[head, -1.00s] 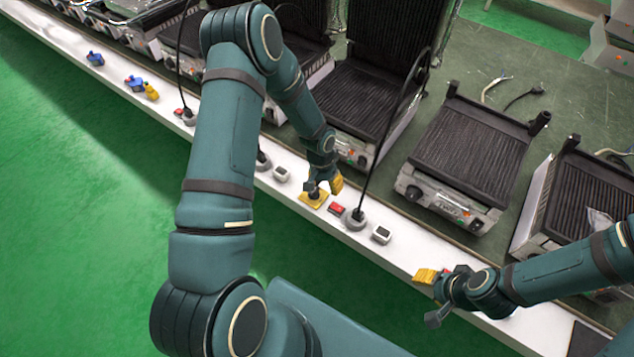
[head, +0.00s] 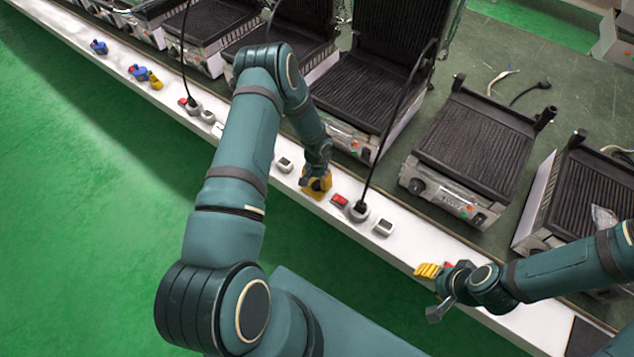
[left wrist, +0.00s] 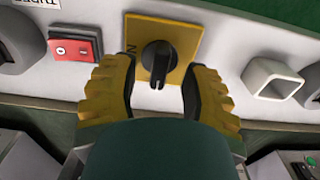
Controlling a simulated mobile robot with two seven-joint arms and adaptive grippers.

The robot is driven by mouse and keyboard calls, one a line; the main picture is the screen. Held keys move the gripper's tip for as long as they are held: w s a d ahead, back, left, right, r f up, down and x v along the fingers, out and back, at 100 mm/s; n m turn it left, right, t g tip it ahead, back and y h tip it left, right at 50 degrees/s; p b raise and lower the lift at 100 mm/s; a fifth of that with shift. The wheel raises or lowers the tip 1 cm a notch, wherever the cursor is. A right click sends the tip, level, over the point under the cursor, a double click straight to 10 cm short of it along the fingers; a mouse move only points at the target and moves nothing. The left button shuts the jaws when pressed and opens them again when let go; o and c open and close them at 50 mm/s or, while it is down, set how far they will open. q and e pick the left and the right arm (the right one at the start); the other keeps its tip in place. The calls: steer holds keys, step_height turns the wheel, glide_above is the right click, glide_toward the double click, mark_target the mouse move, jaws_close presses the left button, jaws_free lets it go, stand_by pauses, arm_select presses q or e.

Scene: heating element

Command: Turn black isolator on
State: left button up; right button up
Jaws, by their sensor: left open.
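The black isolator is a black rotary knob on a yellow square plate, set in the white strip. In the left wrist view the isolator (left wrist: 157,58) is at the top middle, its knob pointing roughly along the plate's up-down direction. My left gripper (left wrist: 158,88) is open, with one yellow ridged finger on each side of the knob and visible gaps to it. In the head view the left gripper (head: 316,182) is over the yellow plate (head: 311,193) and hides most of the knob. My right gripper (head: 442,288) is over the strip at lower right; its jaw opening is unclear.
A red switch (left wrist: 75,45) sits left of the isolator and a pale square socket (left wrist: 272,80) right of it in the wrist view. A black cable rises from a round socket (head: 358,211). Contact grills (head: 465,150) stand behind the strip. The green floor in front is clear.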

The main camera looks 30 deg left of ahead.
arm_select(q)
steer(key=shift+f, duration=0.75)
jaws_close()
